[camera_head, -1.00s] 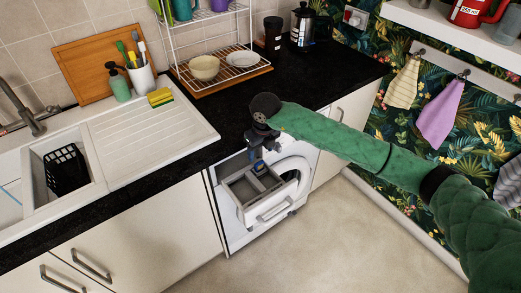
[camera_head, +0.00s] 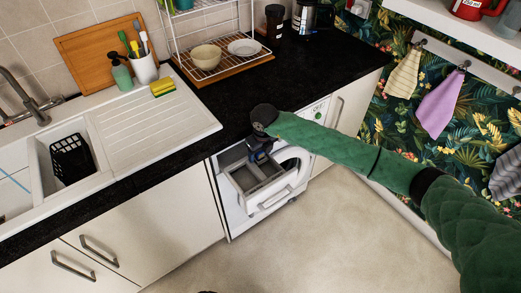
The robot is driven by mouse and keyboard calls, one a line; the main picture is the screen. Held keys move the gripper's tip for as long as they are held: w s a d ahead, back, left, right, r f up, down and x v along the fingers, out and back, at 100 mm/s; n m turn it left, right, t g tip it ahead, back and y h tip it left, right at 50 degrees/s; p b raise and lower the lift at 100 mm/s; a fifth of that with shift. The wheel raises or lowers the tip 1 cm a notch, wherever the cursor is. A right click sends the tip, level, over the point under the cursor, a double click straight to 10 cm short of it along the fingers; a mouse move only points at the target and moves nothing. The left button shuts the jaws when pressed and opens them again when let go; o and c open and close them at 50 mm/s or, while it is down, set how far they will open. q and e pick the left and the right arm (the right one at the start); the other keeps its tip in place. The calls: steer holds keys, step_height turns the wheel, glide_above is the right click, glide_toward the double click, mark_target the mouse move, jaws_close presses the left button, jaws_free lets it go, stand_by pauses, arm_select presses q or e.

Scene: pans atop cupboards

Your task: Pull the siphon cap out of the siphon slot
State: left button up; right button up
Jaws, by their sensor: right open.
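The detergent drawer (camera_head: 275,195) of the white washing machine stands pulled out, with grey compartments inside. My right gripper (camera_head: 258,157) is open and points down at the back part of the drawer, close to the compartment walls. The siphon cap and its slot are too small, or hidden by the gripper, to make out. I cannot tell whether the fingers touch anything in the drawer. My left gripper is not in view.
The washing machine (camera_head: 236,210) sits under a black worktop (camera_head: 231,103), whose front edge is close behind my right gripper. A white sink unit (camera_head: 152,119) is at the left. The floor (camera_head: 320,240) in front is clear.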

steer(key=c, duration=1.1)
steer(key=shift+o, duration=0.2)
steer(key=shift+r, duration=0.4)
steer(key=shift+r, duration=0.35)
steer(key=shift+r+p, duration=0.35)
steer(key=shift+r, duration=0.35)
steer(key=shift+r, duration=1.35)
